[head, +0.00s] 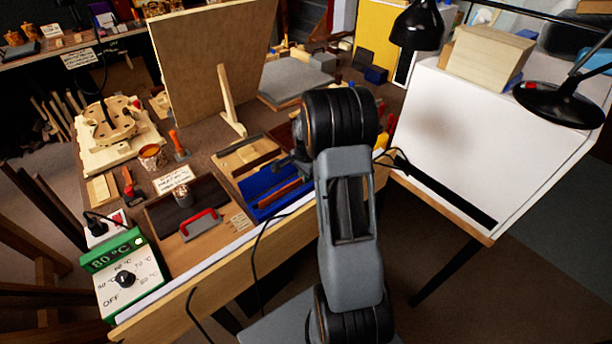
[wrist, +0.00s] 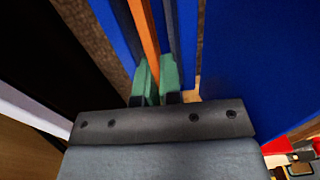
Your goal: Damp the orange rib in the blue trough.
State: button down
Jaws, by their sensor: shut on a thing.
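The orange rib (wrist: 149,38) is a thin strip standing on edge in the wrist view. My gripper (wrist: 157,82) has its green fingertips closed on the strip's near end. Blue walls of the trough (wrist: 240,60) show on both sides of it. In the head view the blue trough (head: 256,184) sits near the bench's front edge, left of my arm, and the reddish-brown rib (head: 278,194) shows within its outline. I cannot tell whether the rib touches the trough floor.
A green heater box (head: 127,272) reading 80 °C stands at the bench's front left. A red-handled tool (head: 201,225) lies left of the trough. A large upright board (head: 205,65) stands behind.

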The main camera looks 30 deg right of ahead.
jog(key=c, duration=1.4)
grip_release()
jog(key=shift+s+f, duration=0.1)
jog(key=shift+f, duration=0.1)
jog(key=shift+o, duration=0.9)
notch_tip(320, 180, up, 14)
jog(key=shift+p, duration=0.45)
jog(key=shift+r, duration=0.1)
jog(key=s+a+r+n+t+p, duration=0.1)
jog(key=s+a+r+n+p, duration=0.2)
jog(key=s+a+r+n, duration=0.2)
jog(key=s+a+r+n+t+p, duration=0.2)
jog(key=s+a+r+n, duration=0.3)
jog(key=s+a+n, duration=0.7)
jog(key=shift+a+r+t+p, duration=0.15)
jog(key=shift+a+t+p, duration=0.15)
jog(key=shift+a+p, duration=0.25)
